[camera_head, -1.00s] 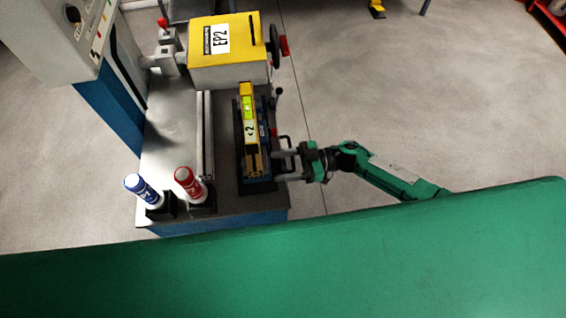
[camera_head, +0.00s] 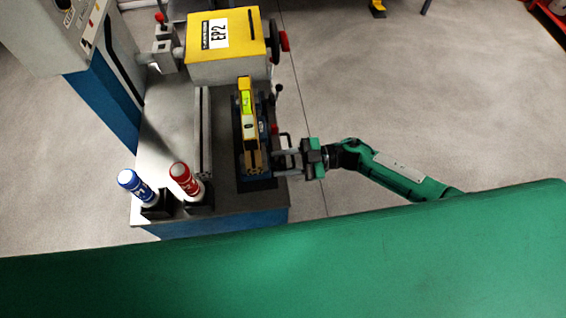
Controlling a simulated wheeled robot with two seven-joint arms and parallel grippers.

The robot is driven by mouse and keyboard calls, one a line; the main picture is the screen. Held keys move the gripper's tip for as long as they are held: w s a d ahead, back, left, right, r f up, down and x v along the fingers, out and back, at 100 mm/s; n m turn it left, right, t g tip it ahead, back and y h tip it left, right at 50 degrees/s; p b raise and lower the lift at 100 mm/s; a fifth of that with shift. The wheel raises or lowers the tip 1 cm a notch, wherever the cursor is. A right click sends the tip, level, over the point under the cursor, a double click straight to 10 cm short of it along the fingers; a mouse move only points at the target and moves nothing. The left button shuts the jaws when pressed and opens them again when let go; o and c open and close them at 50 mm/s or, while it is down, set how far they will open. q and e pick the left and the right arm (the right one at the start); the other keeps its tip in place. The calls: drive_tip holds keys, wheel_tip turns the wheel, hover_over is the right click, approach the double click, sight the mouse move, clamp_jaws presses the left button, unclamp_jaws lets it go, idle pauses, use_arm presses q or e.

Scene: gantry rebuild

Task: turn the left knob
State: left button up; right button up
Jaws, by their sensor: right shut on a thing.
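A yellow level bar (camera_head: 246,125) with a bright green window lies lengthwise on a black and blue fixture (camera_head: 242,185) on the bench. My right gripper (camera_head: 279,160) comes in from the right at the fixture's right side. It is shut on a part of the fixture there, which the fingers mostly hide. A small lever with a dark ball (camera_head: 278,88) stands just beyond the gripper. Which part is the left knob I cannot tell; a dark knob (camera_head: 64,4) shows on the grey cabinet panel at the top left. My left gripper is not in view.
A yellow box marked EP2 (camera_head: 225,38), with a black handwheel (camera_head: 273,42), stands behind the fixture. Blue (camera_head: 132,184) and red (camera_head: 182,177) markers stand in black holders at the front left. A grey rail (camera_head: 203,135) lies left of the fixture.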

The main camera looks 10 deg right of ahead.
drive_tip(key=o, duration=1)
drive_tip(key=shift+d, duration=0.1)
drive_tip(key=shift+d+b, duration=2.6)
drive_tip(key=shift+d, duration=4.2)
